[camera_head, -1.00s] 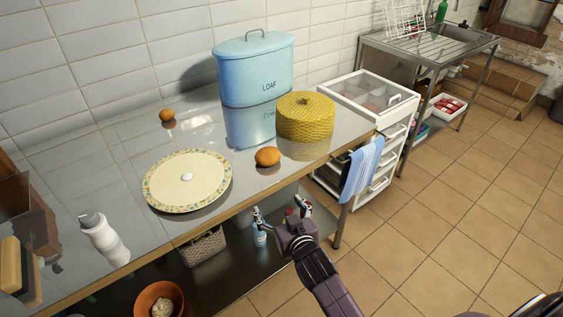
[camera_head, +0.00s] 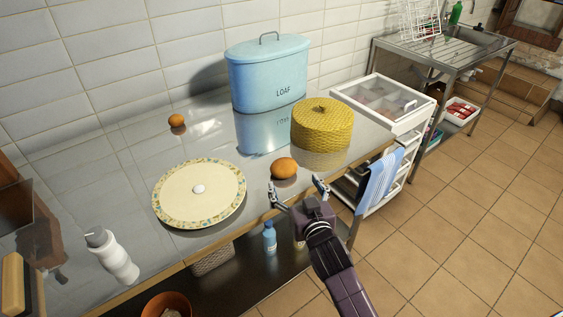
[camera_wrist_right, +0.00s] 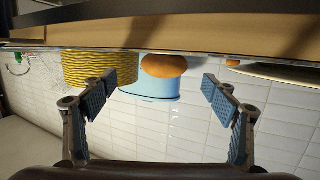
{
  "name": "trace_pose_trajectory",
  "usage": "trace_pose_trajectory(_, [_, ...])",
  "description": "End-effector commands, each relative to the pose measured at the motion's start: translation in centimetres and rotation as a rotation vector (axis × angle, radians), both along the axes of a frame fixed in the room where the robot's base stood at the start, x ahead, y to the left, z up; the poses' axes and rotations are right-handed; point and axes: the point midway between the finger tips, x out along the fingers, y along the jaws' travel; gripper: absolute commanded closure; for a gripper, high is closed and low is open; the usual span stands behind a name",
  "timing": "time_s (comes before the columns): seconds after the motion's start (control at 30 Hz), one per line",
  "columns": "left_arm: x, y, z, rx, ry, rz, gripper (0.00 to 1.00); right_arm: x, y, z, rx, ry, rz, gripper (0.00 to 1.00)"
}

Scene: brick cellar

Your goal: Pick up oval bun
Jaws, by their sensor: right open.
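An orange-brown, slightly oval bun (camera_head: 285,168) lies near the front edge of the metal counter (camera_head: 140,170). A smaller-looking bun (camera_head: 177,120) lies farther back by the wall. My right gripper (camera_head: 297,189) is open and empty, just in front of the near bun with its fingertips pointing towards it. In the right wrist view, which is upside down, the near bun (camera_wrist_right: 164,66) shows between the spread fingers (camera_wrist_right: 160,90) but beyond them, apart from both. The far bun (camera_wrist_right: 233,63) shows only as a sliver. My left gripper is not in view.
A yellow woven container (camera_head: 322,127) and a blue LOAF bin (camera_head: 268,78) stand behind and right of the near bun. A patterned plate (camera_head: 199,194) lies to its left, and a white bottle (camera_head: 113,257) stands farther left. A blue towel (camera_head: 379,180) hangs at right.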

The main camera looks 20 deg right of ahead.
Motion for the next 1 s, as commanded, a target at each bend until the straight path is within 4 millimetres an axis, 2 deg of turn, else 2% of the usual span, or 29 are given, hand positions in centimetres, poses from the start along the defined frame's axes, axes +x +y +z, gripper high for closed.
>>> trace_pose_trajectory(0.2, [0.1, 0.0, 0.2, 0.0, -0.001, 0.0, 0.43, 1.9, 0.0, -0.3, 0.0, -0.001, -0.001, 0.2])
trace_pose_trajectory(0.47, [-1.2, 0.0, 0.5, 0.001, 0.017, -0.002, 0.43, 4.4, 0.3, -0.7, 0.001, -0.001, 0.0, 0.2])
trace_pose_trajectory(0.7, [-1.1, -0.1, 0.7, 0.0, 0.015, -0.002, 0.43, 7.0, 0.5, -1.5, 0.0, 0.0, 0.0, 0.2])
trace_pose_trajectory(1.0, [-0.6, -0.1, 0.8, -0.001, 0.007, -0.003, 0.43, 7.5, 0.4, -1.7, 0.0, 0.0, 0.0, 0.2])
